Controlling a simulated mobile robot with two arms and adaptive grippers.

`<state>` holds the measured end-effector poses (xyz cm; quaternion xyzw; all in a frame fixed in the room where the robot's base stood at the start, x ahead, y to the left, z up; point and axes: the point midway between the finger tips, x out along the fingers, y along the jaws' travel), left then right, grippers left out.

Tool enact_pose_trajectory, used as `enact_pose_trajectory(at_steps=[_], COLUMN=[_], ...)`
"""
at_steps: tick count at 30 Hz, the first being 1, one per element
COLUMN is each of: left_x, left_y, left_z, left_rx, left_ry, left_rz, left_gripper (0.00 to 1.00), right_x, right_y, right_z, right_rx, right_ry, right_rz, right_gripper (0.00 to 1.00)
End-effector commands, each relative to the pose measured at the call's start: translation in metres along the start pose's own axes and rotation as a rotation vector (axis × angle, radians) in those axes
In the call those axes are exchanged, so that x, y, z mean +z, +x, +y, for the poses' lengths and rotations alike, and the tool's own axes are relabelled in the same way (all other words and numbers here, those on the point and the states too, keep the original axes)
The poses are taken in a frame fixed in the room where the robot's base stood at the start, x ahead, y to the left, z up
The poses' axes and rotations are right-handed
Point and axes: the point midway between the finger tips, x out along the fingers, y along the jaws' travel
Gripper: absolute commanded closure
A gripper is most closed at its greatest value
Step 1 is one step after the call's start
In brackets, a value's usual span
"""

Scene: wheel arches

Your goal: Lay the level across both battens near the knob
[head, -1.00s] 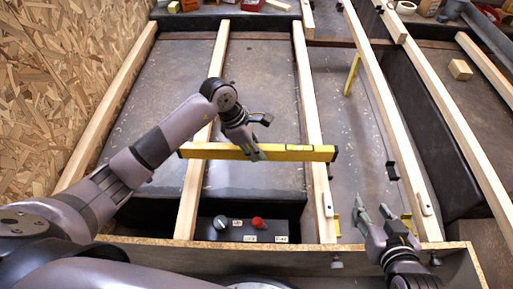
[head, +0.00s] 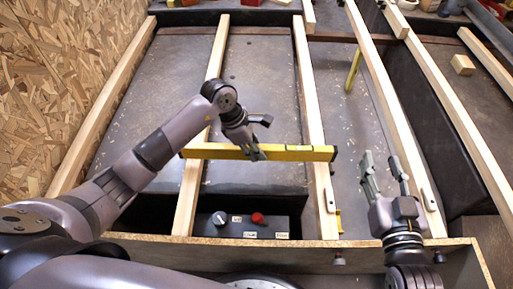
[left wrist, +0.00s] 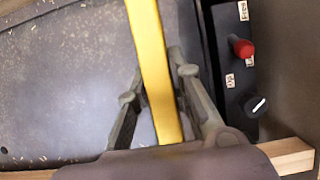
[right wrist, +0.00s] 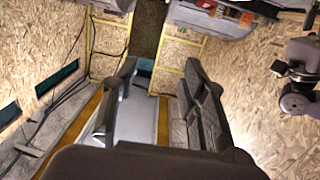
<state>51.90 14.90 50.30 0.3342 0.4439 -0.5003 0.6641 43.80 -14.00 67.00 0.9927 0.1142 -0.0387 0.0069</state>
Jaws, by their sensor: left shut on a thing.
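The level (head: 285,153) is a long yellow bar in the head view. My left gripper (head: 255,150) is shut on it near its middle. It spans crosswise over the left batten (head: 193,185) and the right batten (head: 316,120); I cannot tell whether it touches them. In the left wrist view the level (left wrist: 150,50) runs between my fingers. The knob (head: 220,219), with a white pointer, sits on a black box between the battens, nearer me than the level. It also shows in the left wrist view (left wrist: 256,105). My right gripper (head: 383,170) is open and empty, right of the right batten.
A red button (head: 257,218) sits beside the knob on the black control box (head: 238,228). A chipboard wall (head: 60,70) stands at the left. More battens run along the right side, and a small wooden block (head: 462,65) lies there. A board edge (head: 290,242) crosses in front.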

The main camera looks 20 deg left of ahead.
Motion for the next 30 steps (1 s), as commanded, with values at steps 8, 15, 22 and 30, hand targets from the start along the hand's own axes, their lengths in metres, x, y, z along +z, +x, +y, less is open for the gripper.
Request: enact_pose_trajectory(at_steps=[8, 15, 22, 30], left_x=[-0.003, -0.006, -0.009, -0.01], left_y=[0.008, 0.015, 0.02, 0.025], left_z=[0.0, 0.001, 0.001, 0.001], left_rx=[0.001, 0.002, 0.002, 0.002], left_ry=[0.0, 0.0, 0.0, 0.0], left_rz=[-0.001, -0.001, -0.001, -0.002], left_gripper=[1.0, 1.0, 1.0, 1.0], right_x=[-0.026, -0.049, -0.07, -0.087], right_y=[0.001, -0.002, -0.008, -0.015], right_z=[-0.004, -0.007, -0.01, -0.012], right_rx=[-0.009, -0.016, -0.022, -0.028], right_ry=[0.003, 0.006, 0.01, 0.013], right_rz=[0.148, 0.277, 0.398, 0.498], right_gripper=[0.6, 0.6, 0.6, 0.6])
